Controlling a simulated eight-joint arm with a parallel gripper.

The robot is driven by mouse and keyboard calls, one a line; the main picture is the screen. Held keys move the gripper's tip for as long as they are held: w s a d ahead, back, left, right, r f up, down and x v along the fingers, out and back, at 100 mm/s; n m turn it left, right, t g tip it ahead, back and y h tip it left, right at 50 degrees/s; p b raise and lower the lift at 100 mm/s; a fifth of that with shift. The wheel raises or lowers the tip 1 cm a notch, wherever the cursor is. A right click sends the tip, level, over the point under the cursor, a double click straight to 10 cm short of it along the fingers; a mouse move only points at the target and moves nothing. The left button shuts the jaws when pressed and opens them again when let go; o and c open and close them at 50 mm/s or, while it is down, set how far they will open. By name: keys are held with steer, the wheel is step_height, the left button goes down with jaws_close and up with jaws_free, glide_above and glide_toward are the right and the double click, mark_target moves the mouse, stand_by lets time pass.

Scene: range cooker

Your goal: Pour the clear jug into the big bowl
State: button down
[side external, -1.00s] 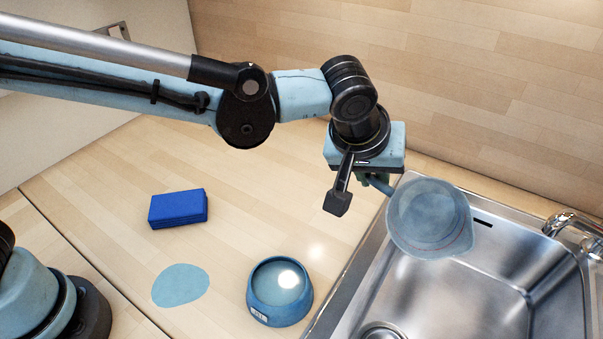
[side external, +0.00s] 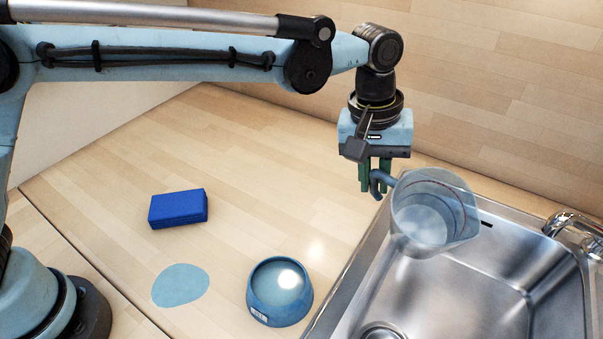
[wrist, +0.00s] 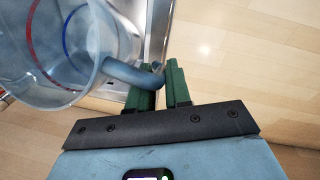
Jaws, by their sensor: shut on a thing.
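The clear jug (side external: 432,212) hangs above the left edge of the sink, its mouth facing up and toward the side camera. My gripper (side external: 375,185) is shut on the jug's blue-grey handle, and the green fingers (wrist: 160,88) show on either side of it in the wrist view. The jug (wrist: 70,45) fills the upper left of the wrist view, with red and blue lines on its wall. I cannot tell how much it holds. The blue bowl (side external: 280,305) stands upright on the counter, left of the sink and apart from the jug.
A steel sink (side external: 520,290) with a tap (side external: 575,228) takes up the right side. A dark blue block (side external: 178,208) and a flat light-blue patch (side external: 181,285) lie on the wooden counter (side external: 110,190). A wooden wall stands behind. The counter between block and sink is clear.

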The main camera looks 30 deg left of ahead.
steer(key=shift+s+r+g, duration=0.15)
steer(key=shift+r+g, duration=0.05)
steer(key=shift+g, duration=1.2)
steer(key=shift+s+r+g+h, duration=0.15)
steer(key=shift+s+g+h, duration=0.25)
steer(key=shift+g, duration=0.8)
steer(key=s+a+r+m, duration=0.1)
steer(key=s+a, duration=0.1)
steer(key=a, duration=0.8)
steer(key=s+a+r+m+y, duration=0.1)
steer(key=s+a+r, duration=0.1)
steer(key=a, duration=0.8)
steer(key=s+a+r+m, duration=0.1)
steer(key=s+a, duration=0.2)
steer(key=a, duration=0.7)
steer(key=shift+s+a+r+m+y, duration=0.25)
steer(key=shift+s+r+m+y, duration=0.05)
steer(key=shift+s+m+y, duration=0.1)
